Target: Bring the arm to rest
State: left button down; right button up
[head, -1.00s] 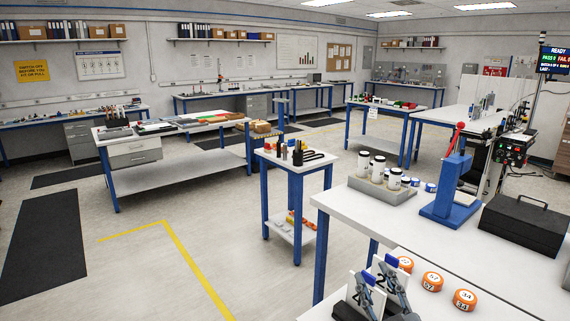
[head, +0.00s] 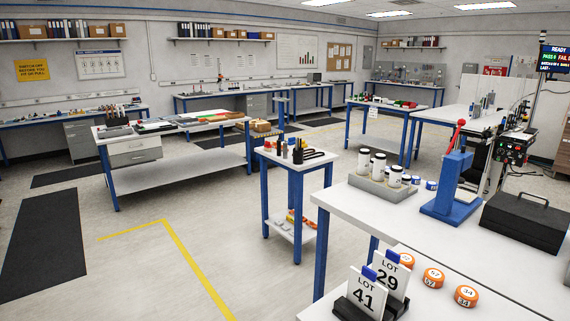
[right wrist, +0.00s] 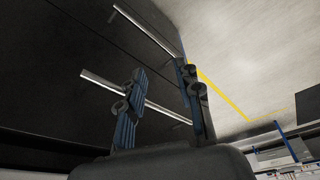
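My right gripper (right wrist: 160,98) shows in the right wrist view with its two fingers apart and nothing between them. Beyond it are a dark surface, a pale floor and a yellow floor line. Neither of my grippers shows in the head view. Two white lot cards stand in a dark holder at the bottom of the head view: the LOT 41 card (head: 361,296) in front and the LOT 29 card (head: 389,276) behind it. Each has a blue clip at its top.
Orange numbered pucks (head: 433,278) lie on the white bench beside the cards. Behind them are a grey tray (head: 383,192) of white jars, a blue press (head: 450,200) and a black case (head: 525,224). Open floor lies to the left, past a small cart (head: 292,165).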

jog(key=s+f+g+b, duration=0.1)
jog(key=s+f+b, duration=0.1)
jog(key=f, duration=1)
jog(key=s+f+b, duration=0.2)
jog(key=f, duration=1.1)
jog(key=s+d+f+g+b, duration=0.1)
jog(key=s+d+f+b, duration=0.2)
jog(key=s+f, duration=1.2)
notch_tip(320, 180, down, 3)
jog(key=shift+s+f+b, duration=0.1)
jog(key=shift+s+b, duration=0.2)
jog(key=shift+b, duration=0.25)
jog(key=shift+d, duration=0.1)
